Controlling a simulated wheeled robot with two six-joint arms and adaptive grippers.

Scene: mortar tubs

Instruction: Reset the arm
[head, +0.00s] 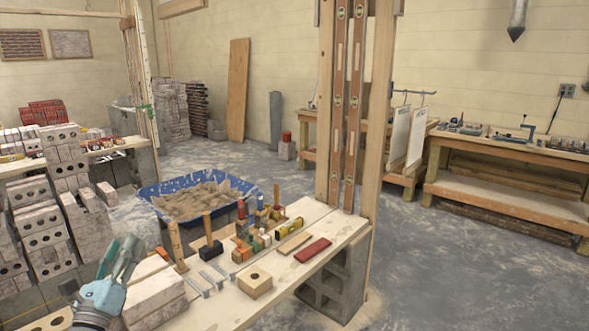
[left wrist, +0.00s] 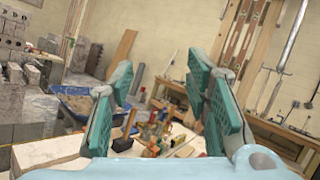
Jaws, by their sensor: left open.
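My left gripper (head: 122,260) is at the lower left of the head view, raised beside the near end of the wooden bench (head: 228,308). Its teal fingers point up and away. In the left wrist view the left gripper (left wrist: 165,90) shows its two fingers spread wide with nothing between them. Pale bricks (head: 155,298) lie just right of it in the head view. My right gripper is in neither view.
The bench holds a mallet (head: 210,238), a wooden block (head: 254,281), a red bar (head: 312,250) and several small tools. A blue mortar tub (head: 150,189) stands behind it. Brick stacks (head: 40,225) crowd the left. The floor (head: 455,270) at right is clear.

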